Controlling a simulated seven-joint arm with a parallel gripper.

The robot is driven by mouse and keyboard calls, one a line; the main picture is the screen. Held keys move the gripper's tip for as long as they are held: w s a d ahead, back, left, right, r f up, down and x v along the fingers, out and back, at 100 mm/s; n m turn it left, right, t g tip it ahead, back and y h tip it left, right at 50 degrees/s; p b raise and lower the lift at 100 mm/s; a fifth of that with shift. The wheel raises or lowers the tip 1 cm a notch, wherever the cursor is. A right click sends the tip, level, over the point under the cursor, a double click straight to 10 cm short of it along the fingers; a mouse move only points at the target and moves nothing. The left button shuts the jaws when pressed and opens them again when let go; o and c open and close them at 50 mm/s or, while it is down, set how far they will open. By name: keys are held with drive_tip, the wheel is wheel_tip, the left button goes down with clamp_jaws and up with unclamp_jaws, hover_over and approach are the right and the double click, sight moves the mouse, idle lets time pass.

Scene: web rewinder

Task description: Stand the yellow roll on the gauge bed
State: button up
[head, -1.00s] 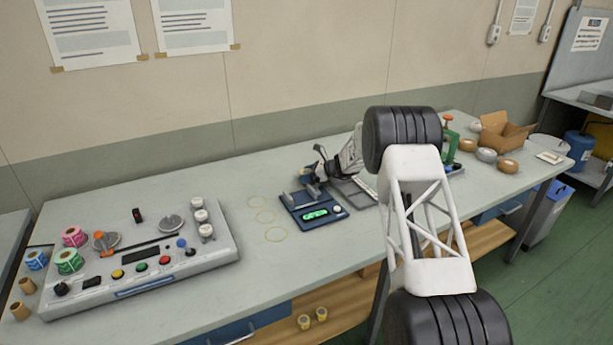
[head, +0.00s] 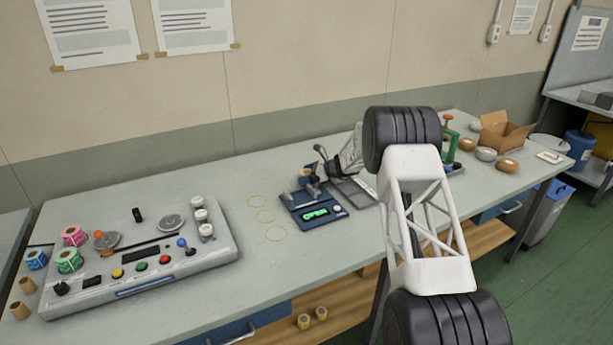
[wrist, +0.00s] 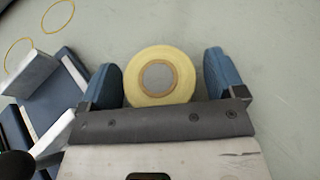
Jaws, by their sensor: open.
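The yellow roll (wrist: 158,77) sits between the two blue fingers of my gripper (wrist: 162,84) in the wrist view, its round end and grey core hole facing the camera. The fingers are open, with a visible gap on the right and a narrower one on the left. In the head view the roll (head: 304,174) shows partly beside my gripper (head: 311,181), behind the gauge. The gauge (head: 322,217) is a dark blue unit with a green display and pale metal blocks. Its blocks (wrist: 28,72) show at the left of the wrist view.
Yellow rings (head: 265,216) lie on the table left of the gauge. A grey control panel (head: 140,262) with pink and green rolls stands further left. A grey tray (head: 353,190) lies right of the gauge. A cardboard box (head: 503,131) and several rolls stand far right.

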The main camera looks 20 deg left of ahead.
drive_tip(key=v, duration=1.2)
drive_tip(key=shift+r, duration=0.1)
drive_tip(key=shift+s+r, duration=0.1)
idle(0.7)
drive_tip(key=shift+s+d+r, duration=0.1)
drive_tip(key=shift+d+r, duration=0.05)
drive_tip(key=shift+r, duration=0.1)
drive_tip(key=s+d+r+n+h, duration=0.3)
drive_tip(key=s+d+r, duration=0.6)
drive_tip(key=s+r, duration=0.2)
drive_tip(key=s+d+r+n+h, duration=0.2)
drive_tip(key=s+d+r+n, duration=0.2)
drive_tip(key=s+d+r, duration=0.65)
drive_tip(key=s+d+r+n+t+h, duration=0.15)
drive_tip(key=s+d+r, duration=0.25)
drive_tip(key=s, duration=0.5)
drive_tip(key=s+d+r+n+h, duration=0.1)
drive_tip(key=s+d+r+n, duration=0.1)
drive_tip(key=s+d+r, duration=0.45)
drive_tip(key=s+d+f+n+h, duration=0.2)
drive_tip(key=s+d, duration=0.2)
drive_tip(key=s, duration=0.8)
drive_tip(key=s+d+f+n+t+h, duration=0.1)
drive_tip(key=s+d, duration=0.4)
drive_tip(key=s, duration=0.7)
drive_tip(key=s+d+f+n+t+h, duration=0.1)
drive_tip(key=s+d+f+n+h, duration=0.2)
drive_tip(key=s, duration=0.9)
drive_tip(key=shift+d+f, duration=0.5)
drive_tip(key=shift+d, duration=0.3)
